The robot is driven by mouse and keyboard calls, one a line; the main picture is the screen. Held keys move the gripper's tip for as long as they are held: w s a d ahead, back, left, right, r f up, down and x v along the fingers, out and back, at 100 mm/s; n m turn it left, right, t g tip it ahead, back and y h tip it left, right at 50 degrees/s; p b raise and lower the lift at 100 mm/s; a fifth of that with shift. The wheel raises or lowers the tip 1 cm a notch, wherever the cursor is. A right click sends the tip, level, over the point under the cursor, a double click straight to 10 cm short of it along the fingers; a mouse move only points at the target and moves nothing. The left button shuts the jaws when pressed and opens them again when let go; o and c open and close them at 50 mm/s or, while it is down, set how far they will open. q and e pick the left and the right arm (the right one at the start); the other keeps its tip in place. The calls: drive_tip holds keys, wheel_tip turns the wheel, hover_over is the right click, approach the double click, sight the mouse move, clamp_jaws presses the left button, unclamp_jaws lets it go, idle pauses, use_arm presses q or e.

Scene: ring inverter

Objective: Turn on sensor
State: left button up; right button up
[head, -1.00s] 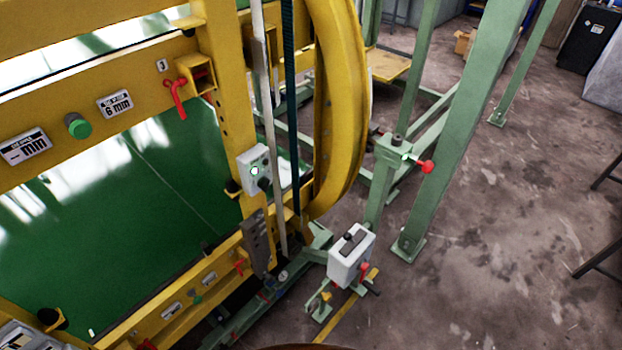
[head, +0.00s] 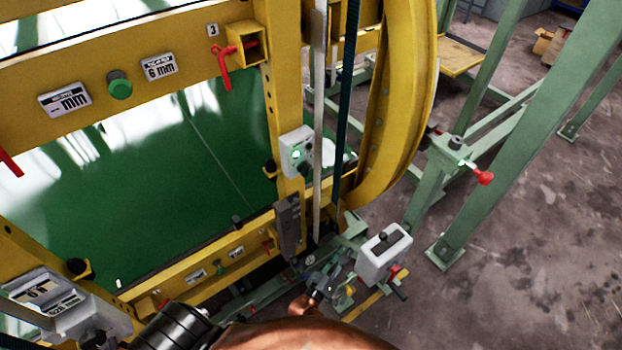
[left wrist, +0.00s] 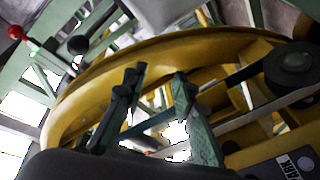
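A small grey box (head: 297,152) with a lit green button is mounted on the yellow post in the head view. A white box (head: 385,253) with a black knob on top and a red knob low on its side stands to the lower right. No label shows which is the sensor. My left gripper (head: 328,278) is low in the head view, left of the white box and below the grey box, apparently apart from both. In the left wrist view its two fingers (left wrist: 158,82) are spread with nothing between them. My right gripper is not seen.
A large yellow ring (head: 400,120) rises behind the post. A green stand with a red-tipped lever (head: 484,178) is at the right. A green button (head: 119,86) and a red handle (head: 228,65) sit on the yellow beam. Open concrete floor (head: 530,260) lies at the right.

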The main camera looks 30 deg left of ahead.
use_arm(q)
wheel_tip(320, 180, up, 22)
drive_tip(key=w+n+t+y, duration=0.2)
drive_tip(key=n+t+y, duration=0.4)
drive_tip(key=n, duration=0.4)
drive_tip(key=n+g+y+b, duration=0.2)
drive_tip(key=n+g+y, duration=0.4)
drive_tip(key=n+y, duration=0.75)
approach(308, 173)
drive_tip(key=w+d+n+h, duration=0.1)
drive_tip(key=w+d, duration=0.4)
drive_tip(key=w, duration=0.1)
drive_tip(key=s+a+r+n+g+y, duration=0.1)
drive_tip(key=s+a+r+n+g, duration=0.35)
drive_tip(key=n, duration=0.55)
drive_tip(key=shift+g, duration=0.95)
drive_tip(key=x, duration=0.4)
drive_tip(key=p+x, duration=0.1)
drive_tip(key=shift+w+a+f, duration=0.15)
drive_tip(key=shift+w+a, duration=0.2)
drive_tip(key=shift+c, duration=0.5)
clamp_jaws()
drive_tip(key=shift+m, duration=0.25)
